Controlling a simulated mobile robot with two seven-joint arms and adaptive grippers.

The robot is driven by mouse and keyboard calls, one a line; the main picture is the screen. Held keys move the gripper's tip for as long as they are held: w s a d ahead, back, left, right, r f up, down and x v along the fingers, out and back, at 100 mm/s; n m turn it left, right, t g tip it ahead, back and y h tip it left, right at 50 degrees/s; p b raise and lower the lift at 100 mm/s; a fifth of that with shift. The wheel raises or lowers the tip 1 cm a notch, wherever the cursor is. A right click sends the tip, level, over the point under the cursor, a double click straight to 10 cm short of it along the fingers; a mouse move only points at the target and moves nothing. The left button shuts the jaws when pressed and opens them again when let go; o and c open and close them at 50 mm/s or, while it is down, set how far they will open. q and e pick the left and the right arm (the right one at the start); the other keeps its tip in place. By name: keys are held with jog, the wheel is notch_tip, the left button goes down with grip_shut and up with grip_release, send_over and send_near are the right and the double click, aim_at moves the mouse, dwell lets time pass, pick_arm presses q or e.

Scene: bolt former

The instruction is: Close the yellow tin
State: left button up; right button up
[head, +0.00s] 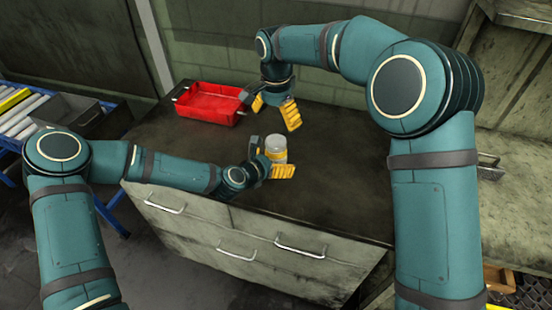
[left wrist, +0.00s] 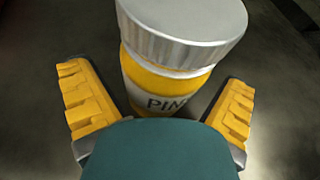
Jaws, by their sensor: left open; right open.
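The yellow tin (head: 276,156) stands upright on the dark worktop. In the left wrist view the tin (left wrist: 160,92) has a yellow label with dark letters, and a grey metal lid (left wrist: 185,20) sits on its top. I cannot tell whether the lid is tight. My left gripper (head: 275,165) is open, low at the tin, with one yellow finger on each side of it; in the left wrist view gaps show between the fingers and the tin. My right gripper (head: 275,112) is open and empty, behind and above the tin, pointing down.
A red tray (head: 208,104) stands at the back left of the worktop (head: 335,190). Drawers with handles are below its front edge. A grey bin (head: 72,112) and a rack of rods are at the far left. The worktop right of the tin is clear.

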pick_arm(q)
jog(key=shift+w+d+f, duration=0.15)
jog(key=shift+w+d, duration=0.05)
jog(key=shift+w, duration=0.05)
